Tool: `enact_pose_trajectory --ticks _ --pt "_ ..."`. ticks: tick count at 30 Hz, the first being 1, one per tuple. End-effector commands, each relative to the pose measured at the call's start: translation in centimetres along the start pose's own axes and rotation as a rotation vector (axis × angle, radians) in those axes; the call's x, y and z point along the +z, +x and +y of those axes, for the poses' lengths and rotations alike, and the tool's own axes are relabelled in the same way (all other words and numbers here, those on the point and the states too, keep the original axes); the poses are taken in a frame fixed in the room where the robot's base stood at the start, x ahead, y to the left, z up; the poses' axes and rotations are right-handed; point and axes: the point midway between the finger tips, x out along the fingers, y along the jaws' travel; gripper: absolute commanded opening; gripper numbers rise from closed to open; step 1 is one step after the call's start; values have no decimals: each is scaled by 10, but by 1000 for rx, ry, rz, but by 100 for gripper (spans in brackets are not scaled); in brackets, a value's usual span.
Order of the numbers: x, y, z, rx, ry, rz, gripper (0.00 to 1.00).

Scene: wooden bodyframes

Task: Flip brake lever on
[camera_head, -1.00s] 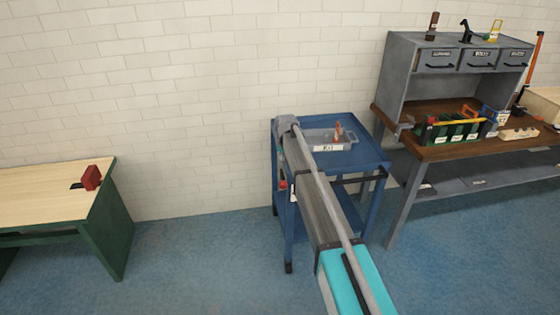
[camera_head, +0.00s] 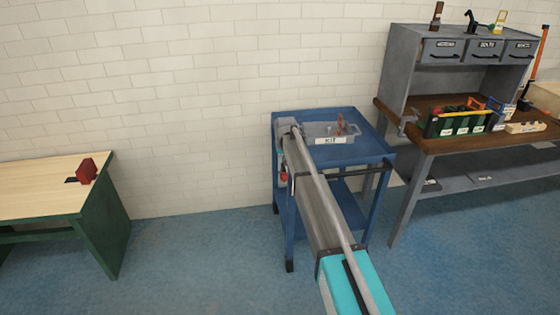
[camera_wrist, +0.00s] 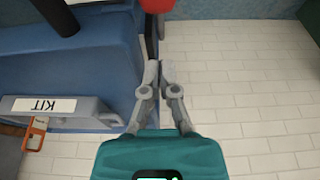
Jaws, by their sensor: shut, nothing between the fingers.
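The red brake lever (camera_head: 284,176) shows as a small red part on the left side of the blue cart (camera_head: 360,155), beside my arm. In the wrist view a red rounded part (camera_wrist: 157,5) is at the top edge, partly cut off, with a dark strip (camera_wrist: 151,38) below it along the cart's side. My gripper (camera_wrist: 159,70) is shut and empty. Its fingertips are beside the cart's edge, below the red part in the picture, with a gap between them. In the head view my arm hides part of the cart and my fingertips cannot be made out.
A grey kit tray (camera_head: 331,140) with an orange-handled item stands on the cart top. A workbench (camera_head: 470,143) with tools stands right. Floor between bench and cart is clear.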

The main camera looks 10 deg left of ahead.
Motion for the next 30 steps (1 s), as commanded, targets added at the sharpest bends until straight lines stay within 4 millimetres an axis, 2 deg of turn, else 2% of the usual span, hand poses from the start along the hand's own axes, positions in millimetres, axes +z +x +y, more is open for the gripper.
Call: enact_pose_trajectory --ticks 1,5,15,30 --pt "0 8 0 0 0 0 0" --pt "0 18 0 0 0 0 0" --pt "22 36 0 0 0 0 0" --pt "28 42 1 0 1 0 0"
